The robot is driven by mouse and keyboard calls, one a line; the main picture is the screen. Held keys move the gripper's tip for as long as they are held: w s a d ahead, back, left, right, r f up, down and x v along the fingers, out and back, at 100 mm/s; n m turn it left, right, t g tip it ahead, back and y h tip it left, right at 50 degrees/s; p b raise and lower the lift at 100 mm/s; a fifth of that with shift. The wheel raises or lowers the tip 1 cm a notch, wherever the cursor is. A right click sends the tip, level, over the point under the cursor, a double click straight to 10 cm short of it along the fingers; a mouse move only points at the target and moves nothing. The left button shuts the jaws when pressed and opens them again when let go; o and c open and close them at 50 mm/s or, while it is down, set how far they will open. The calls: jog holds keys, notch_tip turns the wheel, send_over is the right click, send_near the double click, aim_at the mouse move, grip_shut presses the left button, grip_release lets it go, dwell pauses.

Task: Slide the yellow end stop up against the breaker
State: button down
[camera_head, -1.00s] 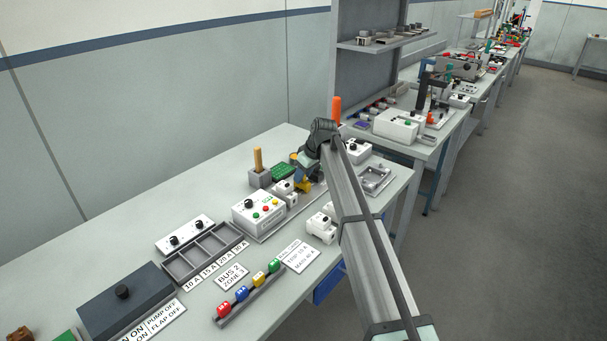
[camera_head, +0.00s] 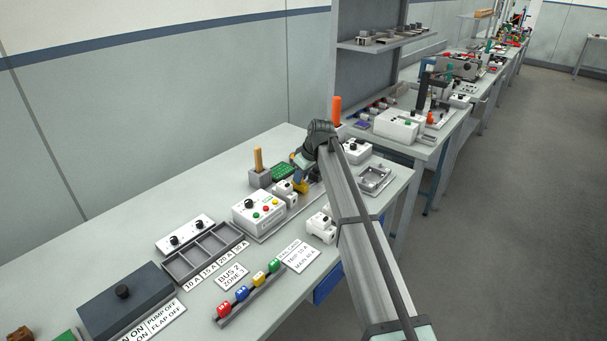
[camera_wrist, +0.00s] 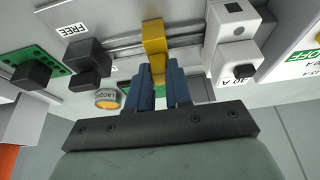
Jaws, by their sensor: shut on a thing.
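The yellow end stop (camera_wrist: 154,40) sits on a metal rail (camera_wrist: 188,28) in the wrist view. My gripper (camera_wrist: 159,75) is shut on its lower part with blue fingers. The white breaker (camera_wrist: 232,35) sits on the same rail to the right, and a stretch of bare rail shows between it and the end stop. In the head view my gripper (camera_head: 301,172) is at the rail, with a little of the yellow end stop (camera_head: 300,186) showing beside the breaker (camera_head: 284,193). The arm partly covers that area.
Black blocks (camera_wrist: 88,60) stand left of the end stop in the wrist view, near a round lacquer tin (camera_wrist: 108,98). A grey block with a yellow handle (camera_head: 259,165) stands behind.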

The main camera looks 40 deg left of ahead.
jog(key=shift+s, duration=0.9)
jog(key=c, duration=1)
grip_release()
jog(key=shift+c, duration=0.2)
jog(key=shift+r, duration=0.1)
jog(key=v, duration=1.3)
jog(key=shift+d+r, duration=0.2)
jog(key=shift+r, duration=0.05)
jog(key=shift+c, duration=0.3)
